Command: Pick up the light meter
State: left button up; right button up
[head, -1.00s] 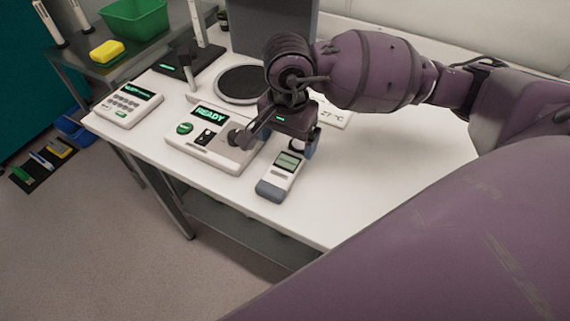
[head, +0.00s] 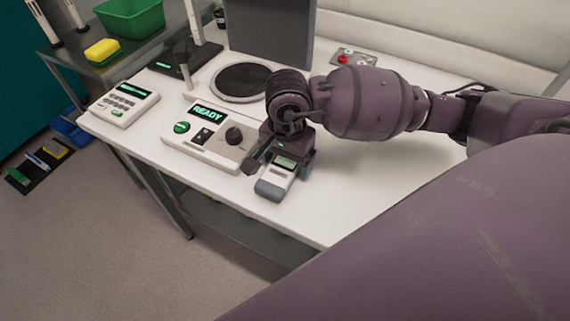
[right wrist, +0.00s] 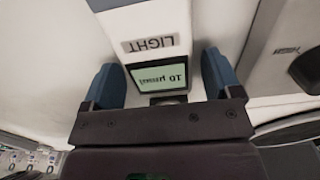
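The light meter (head: 273,187) is a pale handheld device with a small greenish screen and a blue-grey end. It lies on the white bench near its front edge. In the right wrist view the meter (right wrist: 153,47) shows a "LIGHT" label and a lit screen, both upside down. My right gripper (head: 281,163) is over the meter, with one finger on each side. In the right wrist view its blue fingertips (right wrist: 160,80) stand open, with a small gap on the right of the meter. The gripper hides part of the meter. My left gripper is out of view.
A console (head: 208,150) with a "READY" display and a dark knob stands just left of the meter. Farther left is a keypad device (head: 124,104). A round dark plate (head: 243,82) lies behind. The bench (head: 345,190) right of the gripper is clear.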

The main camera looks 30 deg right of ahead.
jog(key=c, duration=0.9)
jog(key=shift+r, duration=0.1)
